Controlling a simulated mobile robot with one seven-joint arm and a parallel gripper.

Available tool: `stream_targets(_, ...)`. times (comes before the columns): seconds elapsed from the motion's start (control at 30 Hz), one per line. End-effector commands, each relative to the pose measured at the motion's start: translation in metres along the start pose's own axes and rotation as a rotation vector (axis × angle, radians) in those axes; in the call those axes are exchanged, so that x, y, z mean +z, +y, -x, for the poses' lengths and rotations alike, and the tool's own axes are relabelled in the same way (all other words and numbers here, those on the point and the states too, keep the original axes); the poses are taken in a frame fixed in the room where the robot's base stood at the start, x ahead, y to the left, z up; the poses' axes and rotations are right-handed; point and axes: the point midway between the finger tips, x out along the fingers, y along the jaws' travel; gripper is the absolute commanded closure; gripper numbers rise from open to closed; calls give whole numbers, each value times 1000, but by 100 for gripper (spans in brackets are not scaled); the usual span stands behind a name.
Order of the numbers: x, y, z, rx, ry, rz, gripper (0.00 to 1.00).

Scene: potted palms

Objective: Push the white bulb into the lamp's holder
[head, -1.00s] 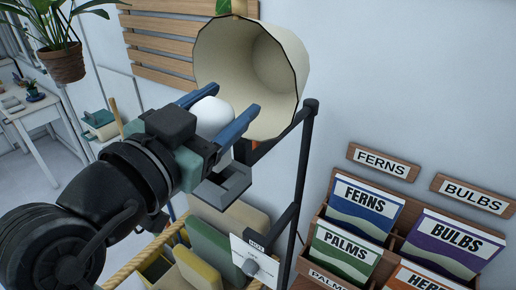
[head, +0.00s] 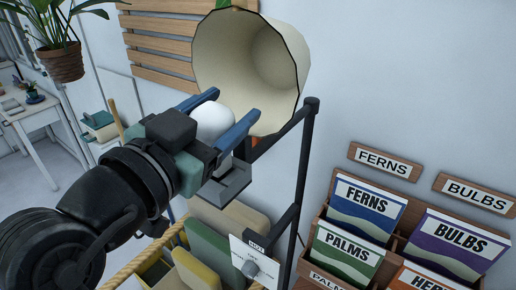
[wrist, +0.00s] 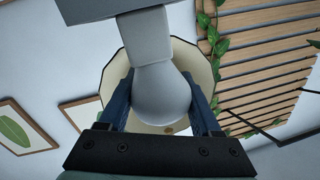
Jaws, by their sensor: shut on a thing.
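The white bulb (head: 212,122) is between the blue fingers of my gripper (head: 222,114), which is shut on it. In the wrist view the bulb (wrist: 161,98) shows its round body between the fingers and a narrower grey-white neck toward the top of the picture. The lamp's cream shade (head: 225,50) opens toward my gripper in the head view. The fingertips are close to the shade's lower rim. The shade (wrist: 183,50) also shows behind the bulb in the wrist view. The holder inside the shade cannot be made out in either view.
A black post (head: 300,170) stands right of my gripper. Seed packets (head: 365,210) fill a wooden rack at the lower right. A hanging plant (head: 62,60) is at the upper left; wooden slats (head: 155,45) are on the wall.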

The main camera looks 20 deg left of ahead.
Motion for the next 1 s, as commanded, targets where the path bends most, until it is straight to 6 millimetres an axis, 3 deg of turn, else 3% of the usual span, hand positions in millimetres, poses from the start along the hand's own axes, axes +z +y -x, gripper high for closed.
stream_targets(0.93,24,7,0,0,0,0,89)
stream_targets(0.97,23,7,0,0,0,0,30)
stream_targets(1.0,22,7,0,0,0,0,22)
